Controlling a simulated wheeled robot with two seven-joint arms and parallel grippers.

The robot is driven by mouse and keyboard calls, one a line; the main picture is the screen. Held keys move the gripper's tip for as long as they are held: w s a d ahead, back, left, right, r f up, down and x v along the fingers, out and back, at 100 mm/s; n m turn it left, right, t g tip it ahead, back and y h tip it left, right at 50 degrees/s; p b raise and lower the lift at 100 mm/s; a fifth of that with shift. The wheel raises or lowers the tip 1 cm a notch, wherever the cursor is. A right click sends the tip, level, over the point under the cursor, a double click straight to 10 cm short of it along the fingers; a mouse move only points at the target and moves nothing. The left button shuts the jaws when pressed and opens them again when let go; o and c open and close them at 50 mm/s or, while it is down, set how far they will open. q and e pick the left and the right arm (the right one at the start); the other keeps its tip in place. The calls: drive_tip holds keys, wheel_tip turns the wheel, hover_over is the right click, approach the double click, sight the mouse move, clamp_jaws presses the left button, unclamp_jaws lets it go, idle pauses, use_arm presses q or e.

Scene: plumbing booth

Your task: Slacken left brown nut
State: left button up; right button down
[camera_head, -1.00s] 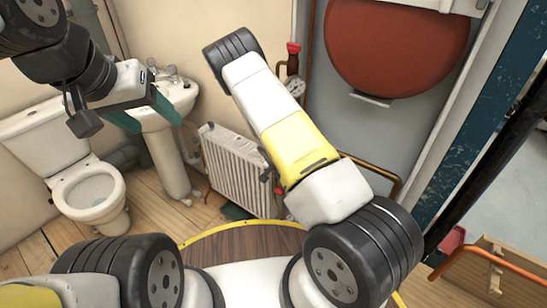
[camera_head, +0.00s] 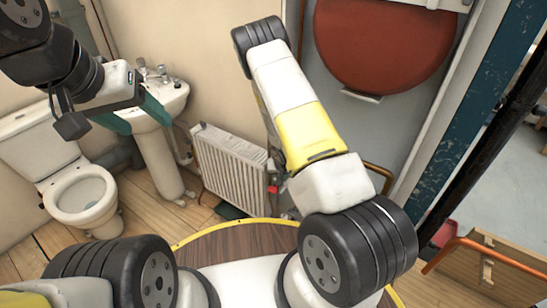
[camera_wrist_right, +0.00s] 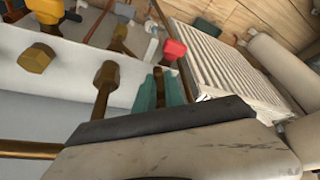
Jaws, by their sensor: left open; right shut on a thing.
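In the right wrist view several brown brass nuts show on fittings by a white panel. One brown nut (camera_wrist_right: 36,58) is at the far left and another brown nut (camera_wrist_right: 106,75) is on a pipe beside my fingers. My right gripper (camera_wrist_right: 160,92) is shut on a narrow brown fitting (camera_wrist_right: 158,76), mostly hidden between its teal fingers; I cannot tell which nut it is. In the head view the right hand is hidden behind its own arm. My left gripper (camera_head: 134,116) is open and empty, raised in front of the washbasin.
A white radiator (camera_head: 230,168) stands by the wall, and also shows in the wrist view (camera_wrist_right: 225,62). A red valve handle (camera_wrist_right: 174,49) is close to my right fingers. A toilet (camera_head: 80,195), washbasin (camera_head: 165,102) and red round vessel (camera_head: 380,45) stand around.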

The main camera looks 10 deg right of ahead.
drive_tip(key=c, duration=1.4)
unclamp_jaws()
drive_tip(key=shift+c, duration=0.2)
drive_tip(key=v, duration=0.7)
drive_tip(key=shift+s+r, duration=0.2)
drive_tip(key=shift+r, duration=0.15)
